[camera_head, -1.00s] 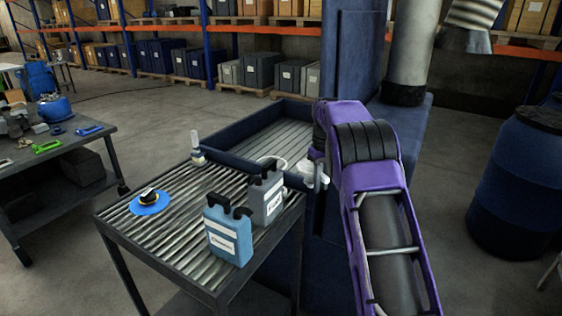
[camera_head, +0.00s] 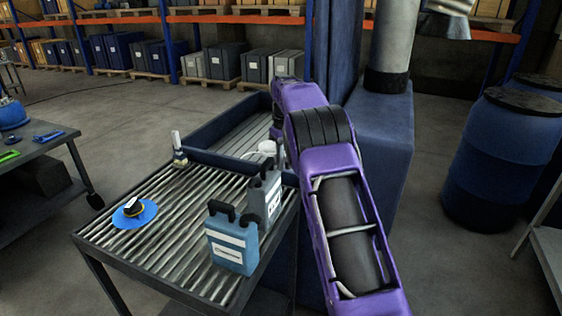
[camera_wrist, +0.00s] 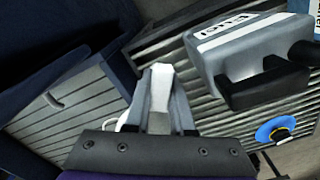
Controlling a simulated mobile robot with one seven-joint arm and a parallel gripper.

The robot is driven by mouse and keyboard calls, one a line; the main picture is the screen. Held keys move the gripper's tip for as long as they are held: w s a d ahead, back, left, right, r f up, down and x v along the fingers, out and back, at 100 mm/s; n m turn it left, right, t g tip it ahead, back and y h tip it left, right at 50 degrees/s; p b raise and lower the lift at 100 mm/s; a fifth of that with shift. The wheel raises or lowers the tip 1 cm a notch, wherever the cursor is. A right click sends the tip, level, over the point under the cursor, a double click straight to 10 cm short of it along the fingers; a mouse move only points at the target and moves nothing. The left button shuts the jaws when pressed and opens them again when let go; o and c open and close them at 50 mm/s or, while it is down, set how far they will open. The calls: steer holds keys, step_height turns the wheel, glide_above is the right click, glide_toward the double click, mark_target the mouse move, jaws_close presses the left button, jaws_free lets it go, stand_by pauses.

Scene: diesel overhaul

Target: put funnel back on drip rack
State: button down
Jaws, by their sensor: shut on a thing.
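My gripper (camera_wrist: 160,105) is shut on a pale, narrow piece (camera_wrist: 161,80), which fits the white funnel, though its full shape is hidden. In the head view, a white shape (camera_head: 267,148) shows at the arm's end, above the far part of the bench, behind the grey jug. My arm hides most of the gripper there. The bench has a ribbed metal top (camera_head: 175,225) and, behind it, a slatted section inside a low blue wall (camera_head: 215,127). I cannot tell which of these is the drip rack. A white curved piece (camera_wrist: 124,120) shows left of the fingers.
A grey jug (camera_head: 272,203) and a blue jug (camera_head: 232,248) stand on the ribbed top; the grey one is close to my gripper in the wrist view (camera_wrist: 240,50). A blue disc (camera_head: 125,220) bears a black-and-yellow item. A brush (camera_head: 179,145) stands by the blue wall.

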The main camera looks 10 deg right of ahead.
step_height(320, 180, down, 6)
steer(key=b, duration=0.4)
steer(key=shift+f, duration=0.25)
steer(key=shift+f+p, duration=0.35)
steer(key=shift+s, duration=0.15)
steer(key=shift+f, duration=0.15)
steer(key=shift+f, duration=1.05)
steer(key=c, duration=0.7)
jaws_free()
